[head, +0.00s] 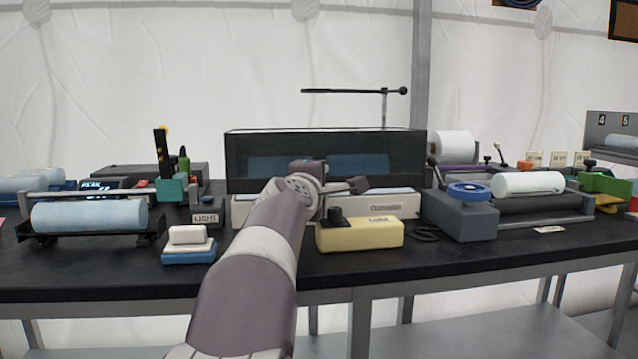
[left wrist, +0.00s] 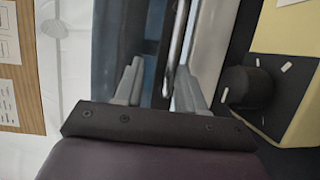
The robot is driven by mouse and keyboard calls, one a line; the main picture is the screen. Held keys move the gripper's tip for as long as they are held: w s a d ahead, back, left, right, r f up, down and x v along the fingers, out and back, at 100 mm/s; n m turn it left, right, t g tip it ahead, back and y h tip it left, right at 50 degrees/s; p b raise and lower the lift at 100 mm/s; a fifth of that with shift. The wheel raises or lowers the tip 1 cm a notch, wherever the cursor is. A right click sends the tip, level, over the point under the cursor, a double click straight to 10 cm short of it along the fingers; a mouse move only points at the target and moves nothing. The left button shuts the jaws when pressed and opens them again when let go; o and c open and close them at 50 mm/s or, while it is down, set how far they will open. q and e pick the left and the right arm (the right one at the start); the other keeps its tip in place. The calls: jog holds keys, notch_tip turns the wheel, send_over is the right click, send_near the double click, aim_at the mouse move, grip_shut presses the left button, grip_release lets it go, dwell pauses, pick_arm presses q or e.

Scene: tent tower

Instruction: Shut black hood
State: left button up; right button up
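The black hood (head: 240,160) is a dark, see-through box with a black frame at the back middle of the bench, above a white base (head: 390,207) with a label. I cannot tell how far its front is open. My left gripper (head: 343,187) is in front of the hood's lower front, partly hiding it and the base. In the left wrist view, the fingers of my left gripper (left wrist: 160,68) are apart, with a thin metal bar (left wrist: 178,40) running between them; I cannot tell whether they touch it. My right gripper is not in view.
A yellow box (head: 360,236) with a black knob stands just below my left gripper. A grey block with a blue wheel (head: 469,191) is to the right. A blue and white block (head: 188,245) is at the left. A thin black rod (head: 350,91) on a post rises behind the hood.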

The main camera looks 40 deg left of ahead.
pick_arm(q)
jog(key=shift+s+d, duration=0.1)
jog(key=f+v, duration=0.1)
jog(key=v, duration=1.1)
jog(key=shift+s+r+b, duration=0.25)
jog(key=shift+r+b, duration=0.1)
jog(key=shift+r, duration=0.15)
